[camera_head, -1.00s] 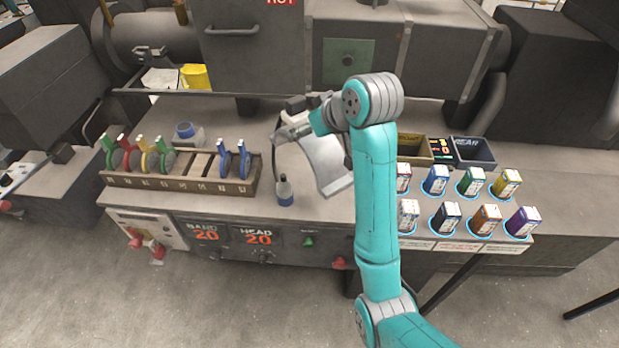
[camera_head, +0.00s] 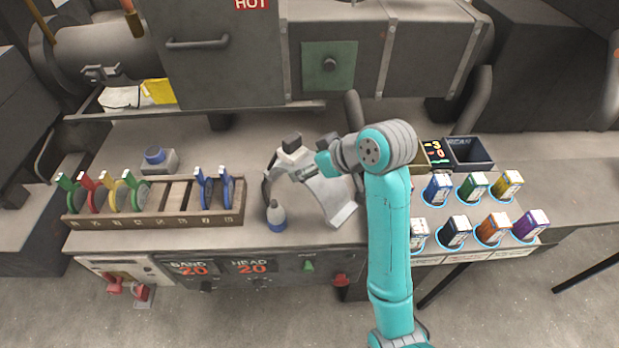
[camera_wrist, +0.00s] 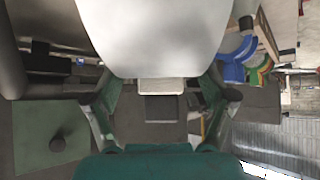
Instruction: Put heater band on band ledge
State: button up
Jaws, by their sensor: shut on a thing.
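The heater band (camera_head: 328,198) is a pale grey curved shell hanging above the middle of the bench. My gripper (camera_head: 296,163) is shut on its upper end, with a dark block on top there. In the wrist view the band (camera_wrist: 158,38) fills the upper middle, and my gripper (camera_wrist: 161,100) has a finger on each side of its small end tab. A narrow ledge (camera_head: 220,111) runs along the machine's front, behind and left of the band; I cannot tell for sure that it is the band ledge. The band is apart from it.
A wooden rack (camera_head: 150,222) with several coloured discs stands at the left. A dark bin (camera_head: 468,153) and several coloured boxes (camera_head: 474,187) are on the right. The hot machine body (camera_head: 225,65) overhangs the back.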

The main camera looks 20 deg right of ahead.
jog(key=shift+f, duration=2.25)
jog(key=shift+f, duration=0.15)
jog(key=o, duration=1.7)
